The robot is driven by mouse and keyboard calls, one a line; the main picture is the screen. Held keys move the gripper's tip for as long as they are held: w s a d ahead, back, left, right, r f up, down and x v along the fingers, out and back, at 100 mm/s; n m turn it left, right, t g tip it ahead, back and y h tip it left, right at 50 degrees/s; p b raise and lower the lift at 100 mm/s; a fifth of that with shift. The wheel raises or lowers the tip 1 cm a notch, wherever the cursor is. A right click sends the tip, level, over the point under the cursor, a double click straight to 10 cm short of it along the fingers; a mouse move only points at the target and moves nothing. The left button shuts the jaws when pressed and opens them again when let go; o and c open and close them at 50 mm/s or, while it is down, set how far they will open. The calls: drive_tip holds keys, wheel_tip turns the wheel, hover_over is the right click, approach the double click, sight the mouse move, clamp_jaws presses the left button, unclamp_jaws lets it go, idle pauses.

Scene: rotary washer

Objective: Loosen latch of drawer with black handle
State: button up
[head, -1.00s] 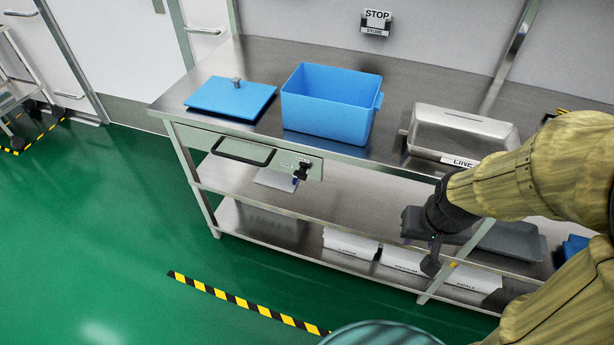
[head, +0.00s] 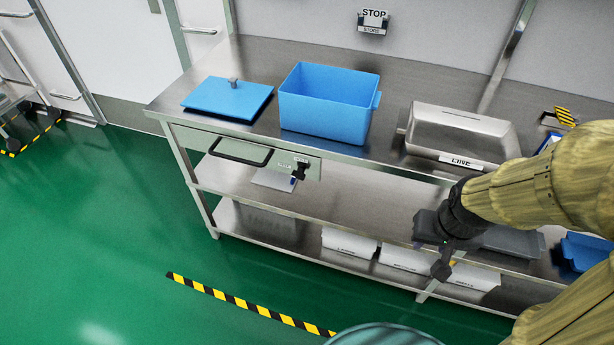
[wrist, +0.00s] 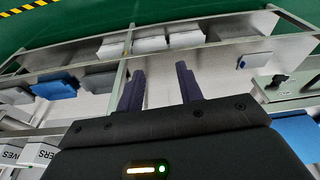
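The drawer (head: 225,147) with the black handle (head: 240,152) is under the left end of the steel table and looks shut. Its black latch (head: 300,171) sits at the right end of the drawer front. In the wrist view the dark latch (wrist: 279,80) shows near the right edge. My gripper (head: 441,270) hangs low in front of the shelves, well to the right of the latch and apart from it. In the wrist view its two fingers (wrist: 160,80) are spread with nothing between them.
On the table (head: 262,52) stand a blue lid (head: 228,100), a blue bin (head: 325,108) and a steel box (head: 462,133). Grey trays (head: 510,242) and white boxes (head: 348,243) fill the shelves below. The green floor (head: 110,220) in front is clear, with a striped tape line (head: 245,304).

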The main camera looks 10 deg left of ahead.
drive_tip(key=shift+d, duration=0.15)
drive_tip(key=o, duration=0.5)
drive_tip(key=shift+w, duration=0.15)
drive_tip(key=w+a+f+m+t+b, duration=0.1)
drive_tip(key=w+a+f+t, duration=0.2)
drive_tip(key=a, duration=0.4)
drive_tip(key=w+a+f+m+t+y+b, duration=0.1)
drive_tip(key=w+a+f, duration=0.2)
drive_tip(key=w+a, duration=0.35)
drive_tip(key=w+a+f+t+b, duration=0.2)
drive_tip(key=w+a+f, duration=0.1)
drive_tip(key=a, duration=0.6)
drive_tip(key=s+a+f+t+h, duration=0.1)
drive_tip(key=s+a+t, duration=0.2)
drive_tip(key=a, duration=0.1)
drive_tip(key=s+a+f+t+b, duration=0.1)
drive_tip(key=s+a+t, duration=0.2)
drive_tip(key=a, duration=0.1)
drive_tip(key=s+a+f+m+t+h+b, duration=0.1)
drive_tip(key=s+a+t, duration=0.2)
drive_tip(key=a, duration=0.1)
drive_tip(key=shift+s+a+f+h, duration=0.25)
drive_tip(key=shift+s+f+h, duration=0.05)
drive_tip(key=shift+s+f, duration=0.1)
drive_tip(key=shift+w, duration=0.1)
